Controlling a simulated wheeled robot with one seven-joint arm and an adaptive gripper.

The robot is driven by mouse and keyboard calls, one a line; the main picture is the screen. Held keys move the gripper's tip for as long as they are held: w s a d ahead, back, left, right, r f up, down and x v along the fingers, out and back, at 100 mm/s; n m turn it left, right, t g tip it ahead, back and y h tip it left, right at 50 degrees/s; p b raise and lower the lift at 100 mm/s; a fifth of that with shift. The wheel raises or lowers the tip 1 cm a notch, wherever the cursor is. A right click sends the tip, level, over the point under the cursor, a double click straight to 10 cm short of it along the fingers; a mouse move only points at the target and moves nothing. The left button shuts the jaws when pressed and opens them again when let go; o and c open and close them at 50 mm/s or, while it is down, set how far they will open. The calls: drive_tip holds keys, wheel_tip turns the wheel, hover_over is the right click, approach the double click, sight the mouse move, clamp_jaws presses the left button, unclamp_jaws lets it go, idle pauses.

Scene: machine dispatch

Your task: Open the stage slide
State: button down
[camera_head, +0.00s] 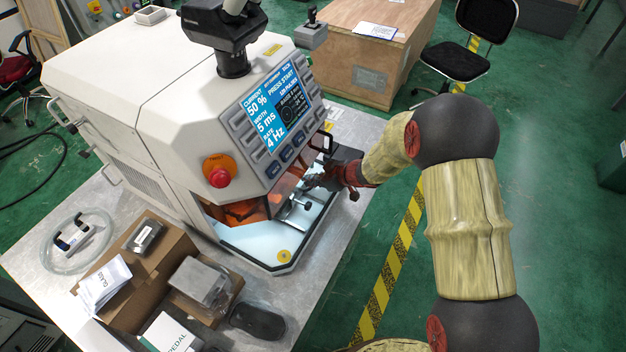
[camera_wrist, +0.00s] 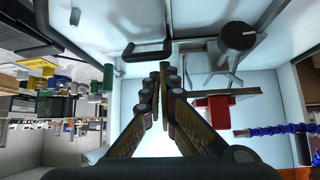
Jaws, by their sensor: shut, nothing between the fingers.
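The white machine (camera_head: 180,100) has a brightly lit chamber at its lower front, with an orange window (camera_head: 245,211) over it. Inside is a pale stage area with small metal fixtures (camera_head: 291,207). My gripper (camera_head: 310,183) is at the right side of the chamber opening. In the wrist view my gripper (camera_wrist: 165,72) is shut and empty, its fingertips close beside a black bar handle (camera_wrist: 148,52) on a pale panel. The handle appears just beyond and left of the fingertips; contact cannot be told. A black knob (camera_wrist: 237,36) and a red block (camera_wrist: 212,107) are to the right.
The machine stands on a grey metal table (camera_head: 330,225). A red stop button (camera_head: 219,177) and a screen (camera_head: 278,108) are on its front. A wooden crate (camera_head: 370,70) stands behind.

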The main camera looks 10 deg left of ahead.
drive_tip(key=shift+d, duration=0.1)
drive_tip(key=s+d+p, duration=0.3)
drive_tip(key=d+p, duration=0.1)
drive_tip(key=d, duration=0.3)
drive_tip(key=s+d+p, duration=0.3)
drive_tip(key=d+p, duration=0.1)
drive_tip(key=d, duration=0.3)
drive_tip(key=shift+d, duration=0.1)
idle(0.3)
